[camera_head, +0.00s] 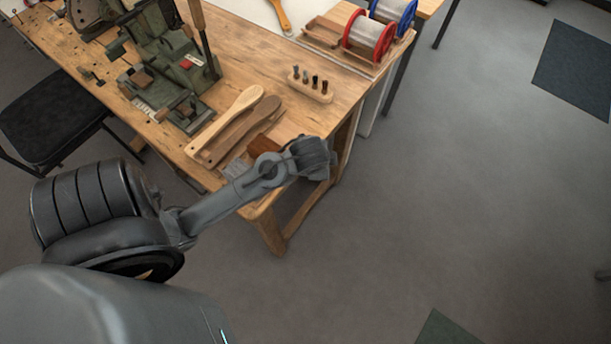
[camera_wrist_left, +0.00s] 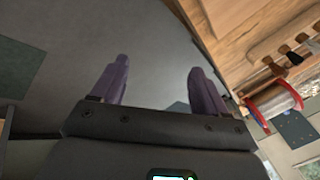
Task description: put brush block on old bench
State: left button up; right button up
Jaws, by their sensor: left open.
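The old bench (camera_head: 345,82) is a wooden workbench that runs from the upper left to the centre of the head view. A reddish-brown wooden block (camera_head: 263,145), perhaps the brush block, shows at the bench's near end, partly hidden behind my left arm. My left gripper (camera_head: 316,158) is over the bench's near right corner, to the right of this block. In the left wrist view its two purple fingers (camera_wrist_left: 158,68) are apart with nothing between them. That view shows grey floor past the fingers and the wooden bench (camera_wrist_left: 225,45) to the right. My right gripper is out of view.
Two paddle-shaped wooden pieces (camera_head: 231,117) lie left of the block. A green machine (camera_head: 165,70) stands farther left. A small peg holder (camera_head: 311,86) and red and blue spools (camera_head: 367,38) are at the back.

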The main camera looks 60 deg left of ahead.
pick_arm(q)
jog(key=s+d+f+n+g+h, duration=0.1)
jog(key=s+d+f+n+h, duration=0.1)
jog(key=s+d, duration=1)
jog(key=shift+s+n+h, duration=0.2)
jog(key=shift+n+h, duration=0.4)
jog(key=shift+n, duration=0.2)
notch_tip(320, 180, up, 37)
jog(key=p, duration=3.6)
jog(key=shift+f+p, duration=0.2)
jog(key=shift+p, duration=0.15)
jog(key=shift+f, duration=0.1)
